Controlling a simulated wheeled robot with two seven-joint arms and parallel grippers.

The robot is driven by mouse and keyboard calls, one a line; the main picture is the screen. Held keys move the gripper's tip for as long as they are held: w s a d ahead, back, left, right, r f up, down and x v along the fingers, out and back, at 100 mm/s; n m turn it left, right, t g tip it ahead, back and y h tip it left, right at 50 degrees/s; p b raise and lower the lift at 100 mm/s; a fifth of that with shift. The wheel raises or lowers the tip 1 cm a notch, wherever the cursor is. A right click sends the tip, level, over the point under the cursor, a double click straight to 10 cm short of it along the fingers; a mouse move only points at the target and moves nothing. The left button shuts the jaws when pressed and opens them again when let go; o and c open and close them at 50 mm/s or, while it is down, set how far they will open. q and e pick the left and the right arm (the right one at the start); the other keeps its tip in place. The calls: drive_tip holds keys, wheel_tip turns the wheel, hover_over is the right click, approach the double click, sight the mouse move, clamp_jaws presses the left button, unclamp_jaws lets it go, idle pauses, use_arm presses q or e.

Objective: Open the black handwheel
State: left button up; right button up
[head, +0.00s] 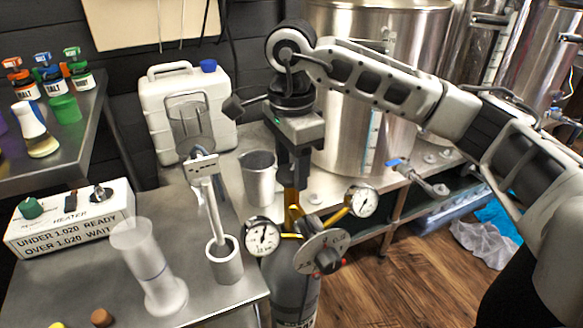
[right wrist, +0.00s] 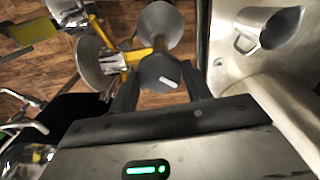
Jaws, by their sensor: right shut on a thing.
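The black handwheel (right wrist: 160,71) shows in the right wrist view as a dark, faceted knob with a short white mark on top. It sits on the yellow valve body (right wrist: 140,54) of the grey gas cylinder (head: 292,292). My right gripper (head: 296,185) points down over the cylinder top in the head view, and its fingers hide the handwheel there. In the right wrist view the two fingers (right wrist: 160,88) of this gripper stand on either side of the handwheel, and it is shut on it. My left gripper is in neither view.
Two round gauges, left (head: 263,237) and right (head: 362,201), and a grey dial plate (head: 322,252) stick out around the valve. A metal jug (head: 258,178) stands close behind on the left. A steel bench (head: 200,305) with glassware is left; a large steel vessel (head: 360,130) stands behind.

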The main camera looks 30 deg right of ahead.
sight(292, 170)
drive_tip(key=shift+n, duration=0.5)
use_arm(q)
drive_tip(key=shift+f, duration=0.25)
use_arm(e)
drive_tip(key=shift+n, duration=0.3)
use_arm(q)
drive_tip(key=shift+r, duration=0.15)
use_arm(e)
drive_tip(key=shift+r, duration=0.1)
drive_tip(key=o, duration=0.9)
drive_tip(key=shift+o, duration=0.2)
use_arm(q)
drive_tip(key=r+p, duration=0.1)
drive_tip(key=p, duration=0.2)
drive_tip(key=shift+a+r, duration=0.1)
use_arm(e)
wheel_tip(292, 170, up, 16)
